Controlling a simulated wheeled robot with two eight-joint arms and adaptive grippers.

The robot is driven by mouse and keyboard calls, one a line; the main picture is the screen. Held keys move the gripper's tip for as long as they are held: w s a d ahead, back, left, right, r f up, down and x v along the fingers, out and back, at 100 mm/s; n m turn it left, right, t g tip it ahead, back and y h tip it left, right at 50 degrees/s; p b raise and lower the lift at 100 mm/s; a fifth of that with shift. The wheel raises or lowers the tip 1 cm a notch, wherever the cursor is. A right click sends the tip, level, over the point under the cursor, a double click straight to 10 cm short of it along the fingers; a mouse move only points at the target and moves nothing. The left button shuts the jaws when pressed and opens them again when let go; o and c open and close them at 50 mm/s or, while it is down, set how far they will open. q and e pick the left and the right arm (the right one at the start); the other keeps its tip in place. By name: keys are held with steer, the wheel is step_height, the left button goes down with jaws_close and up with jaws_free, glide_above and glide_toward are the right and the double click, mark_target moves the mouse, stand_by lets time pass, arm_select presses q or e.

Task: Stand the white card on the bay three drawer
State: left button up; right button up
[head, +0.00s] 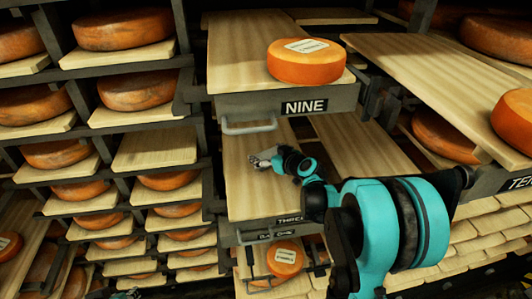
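The bay three drawer (240,195) is a pale wooden board with a dark front edge. Its THREE label (288,219) is partly covered by my arm. My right gripper (262,160) is over this board, with its fingers pointing left. The fingers are small and greyish, and I cannot tell whether they are open or shut, or touch the board. I cannot make out a separate white card on the drawer or in the fingers. A small teal and grey part at the bottom left edge seems to be my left gripper (126,293); its fingers are unclear.
The NINE drawer (240,103) juts out above, bearing an orange cheese (306,65) with a white label. The TEN drawer (430,85) juts out at right. A dark plate with small writing (275,235) and a labelled cheese (286,259) are below. Racks of cheeses fill the left.

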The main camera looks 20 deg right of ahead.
stand_by(0.3)
steer(key=v, duration=1.2)
steer(key=shift+s, duration=0.1)
